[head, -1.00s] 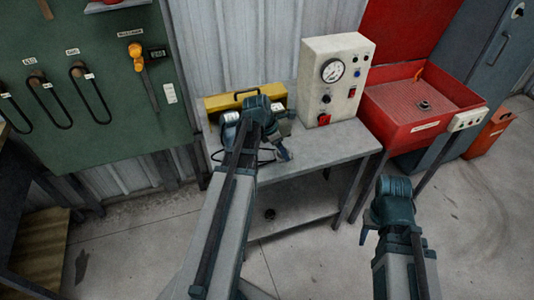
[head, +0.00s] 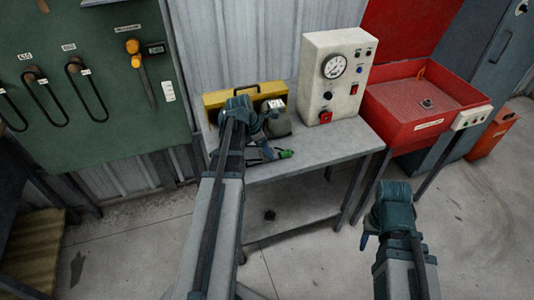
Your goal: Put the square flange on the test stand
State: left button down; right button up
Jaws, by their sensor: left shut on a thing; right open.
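My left gripper (head: 268,153) is low over the front of the grey bench (head: 335,147), shut on a small green thing (head: 286,154) at its fingertips. The green thing is too small to tell whether it is the square flange, or whether it touches the bench top. A cream box with a gauge (head: 335,75), which seems to be the test stand, stands at the back of the bench. My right gripper (head: 364,241) is open and empty over the floor, right of the bench.
A yellow case (head: 215,101) and a grey rounded body (head: 278,122) stand behind my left gripper. A red basin (head: 405,128) with a small round part (head: 427,104) is at the right.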

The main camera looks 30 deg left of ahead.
pick_arm(q)
jog(key=shift+f+b, duration=0.5)
jog(key=shift+f, duration=0.1)
grip_release()
jog(key=shift+r, duration=0.2)
